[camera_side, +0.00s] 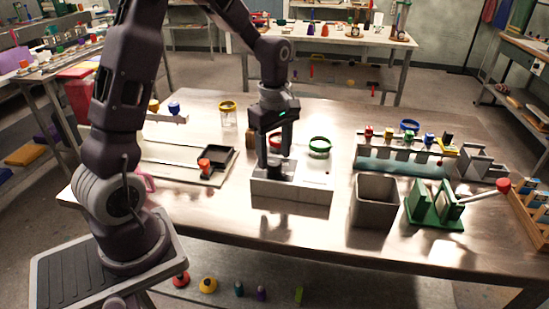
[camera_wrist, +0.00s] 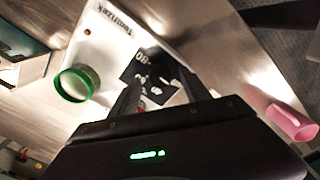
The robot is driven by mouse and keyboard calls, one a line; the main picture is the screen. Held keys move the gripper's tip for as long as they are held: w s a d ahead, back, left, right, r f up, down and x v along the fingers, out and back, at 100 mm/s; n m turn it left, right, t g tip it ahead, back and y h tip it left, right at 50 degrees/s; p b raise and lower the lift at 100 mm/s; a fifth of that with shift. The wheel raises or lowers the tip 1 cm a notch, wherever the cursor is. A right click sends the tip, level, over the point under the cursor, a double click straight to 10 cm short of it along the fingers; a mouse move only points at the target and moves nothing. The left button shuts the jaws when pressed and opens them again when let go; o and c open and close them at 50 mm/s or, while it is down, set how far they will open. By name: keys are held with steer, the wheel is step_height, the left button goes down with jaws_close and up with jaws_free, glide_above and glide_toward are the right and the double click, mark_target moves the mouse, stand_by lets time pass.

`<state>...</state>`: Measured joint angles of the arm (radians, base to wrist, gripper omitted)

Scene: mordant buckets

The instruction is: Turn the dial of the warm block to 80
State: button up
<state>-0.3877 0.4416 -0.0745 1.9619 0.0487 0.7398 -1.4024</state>
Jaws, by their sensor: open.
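The warm block (camera_side: 290,192) is a pale box near the front middle of the table. In the wrist view its pale top (camera_wrist: 103,45) carries a black dial plate (camera_wrist: 143,66) with white marks, an "80" readable near its edge. My gripper (camera_side: 274,166) points down over the left part of the block, its fingers at the dark dial (camera_side: 276,174). In the wrist view my open gripper (camera_wrist: 160,88) has its two fingers apart on either side of the dial area. The dial's pointer is mostly hidden, and I cannot tell its setting or whether the fingers touch it.
A green-rimmed jar (camera_side: 320,147) stands behind the block. A grey open bin (camera_side: 376,201) and a green stand with a lever (camera_side: 436,205) are to the right. A tray with a red-knobbed part (camera_side: 205,166) lies left. A pink object (camera_wrist: 290,122) shows in the wrist view.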

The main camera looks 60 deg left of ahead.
steer(key=shift+f, duration=0.95)
steer(key=shift+c, duration=0.3)
jaws_close()
